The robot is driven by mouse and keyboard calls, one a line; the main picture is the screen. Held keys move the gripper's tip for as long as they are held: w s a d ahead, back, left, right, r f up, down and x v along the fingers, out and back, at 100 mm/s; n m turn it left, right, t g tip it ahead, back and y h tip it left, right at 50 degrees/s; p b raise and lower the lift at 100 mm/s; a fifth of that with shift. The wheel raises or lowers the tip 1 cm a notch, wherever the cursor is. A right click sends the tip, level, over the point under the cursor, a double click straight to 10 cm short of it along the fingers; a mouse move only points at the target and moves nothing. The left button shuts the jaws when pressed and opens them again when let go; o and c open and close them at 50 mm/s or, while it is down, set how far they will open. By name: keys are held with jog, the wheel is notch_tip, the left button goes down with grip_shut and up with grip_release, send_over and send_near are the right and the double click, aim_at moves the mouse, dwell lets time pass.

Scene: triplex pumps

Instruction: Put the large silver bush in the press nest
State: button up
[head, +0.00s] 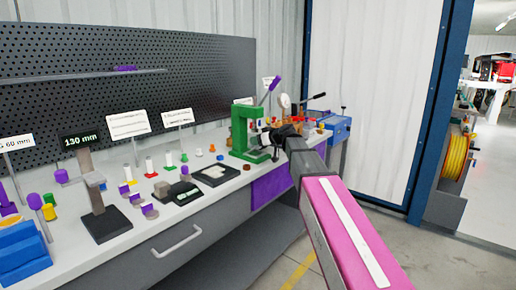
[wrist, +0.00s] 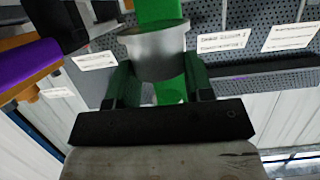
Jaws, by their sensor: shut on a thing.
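The large silver bush (wrist: 155,52) is a grey cylinder with a wider rim, seen close in the wrist view. My gripper (wrist: 157,76) is shut on it, with one finger on each side. The green press (head: 240,130) stands on the bench in the head view, with a purple-handled lever at its top. My gripper (head: 274,135) is at the right side of the press, at about mid-height. Green press parts show behind the bush in the wrist view. The bush is too small to make out clearly in the head view. The press nest cannot be made out.
Several small coloured parts and a 130 mm sign stand further left. A blue box (head: 336,127) and orange parts are behind my arm. The floor at right is clear.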

aim_at(259, 147)
jog(key=shift+f, duration=1.75)
jog(key=shift+f, duration=0.15)
jog(key=o, duration=1.1)
jog(key=shift+s+d+r, duration=0.1)
jog(key=shift+s+r, duration=0.05)
jog(key=shift+r, duration=0.05)
jog(key=v, duration=1.2)
jog(key=s+d+f+m+g+h, duration=0.25)
jog(key=s+f, duration=0.25)
jog(key=f, duration=0.6)
jog(key=s+d+f+m+g+h, duration=0.1)
jog(key=s+f+m+g+h, duration=0.2)
jog(key=f, duration=0.8)
jog(key=s+d+f+m+g+h, duration=0.1)
jog(key=s+d+f, duration=0.3)
jog(key=s+f, duration=0.4)
jog(key=s+d+f+m+g+h, duration=0.2)
jog(key=s+d+f+m+h, duration=0.2)
jog(key=s+f, duration=0.4)
jog(key=shift+s+d+h, duration=0.35)
jog(key=shift+s+d, duration=0.3)
jog(key=shift+s, duration=0.1)
